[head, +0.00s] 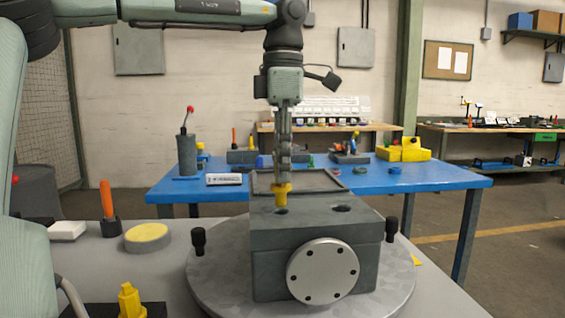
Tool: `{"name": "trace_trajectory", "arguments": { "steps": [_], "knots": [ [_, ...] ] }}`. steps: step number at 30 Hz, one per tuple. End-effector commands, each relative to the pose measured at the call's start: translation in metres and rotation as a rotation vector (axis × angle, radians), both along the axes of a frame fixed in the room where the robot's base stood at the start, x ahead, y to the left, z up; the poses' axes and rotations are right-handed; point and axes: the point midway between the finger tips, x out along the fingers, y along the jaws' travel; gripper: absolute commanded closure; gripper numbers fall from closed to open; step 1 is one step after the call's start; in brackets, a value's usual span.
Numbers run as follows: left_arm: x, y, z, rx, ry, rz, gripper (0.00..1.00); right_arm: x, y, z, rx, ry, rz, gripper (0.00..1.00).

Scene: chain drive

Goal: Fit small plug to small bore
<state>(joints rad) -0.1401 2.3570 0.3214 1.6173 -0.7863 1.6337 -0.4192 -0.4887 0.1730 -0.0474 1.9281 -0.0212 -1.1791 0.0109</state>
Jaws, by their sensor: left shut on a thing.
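My left gripper (284,178) hangs down from above and is shut on a small yellow plug (281,194). The plug is upright, its lower end just over the left hole (281,210) in the top of a grey block (310,224). I cannot tell whether its tip is in the hole. A second dark hole (342,208) is open to the right and looks wider. The block has a round bolted cover (322,271) on its front. My right gripper is not in view.
The block stands on a round grey turntable (215,287) with black knobs (198,241) at its rim. Another yellow part (130,299) stands at the bottom left. A yellow-topped disc (147,236) and an orange-handled tool (107,205) are left. A blue table (430,180) stands behind.

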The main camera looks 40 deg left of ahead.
Motion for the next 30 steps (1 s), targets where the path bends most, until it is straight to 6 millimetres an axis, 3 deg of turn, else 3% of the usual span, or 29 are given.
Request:
{"name": "trace_trajectory", "arguments": {
  "steps": [30],
  "knots": [
    [0.0,0.0,-0.026,0.0,0.0,0.0,1.0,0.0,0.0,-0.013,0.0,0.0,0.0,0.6]
  ]
}}
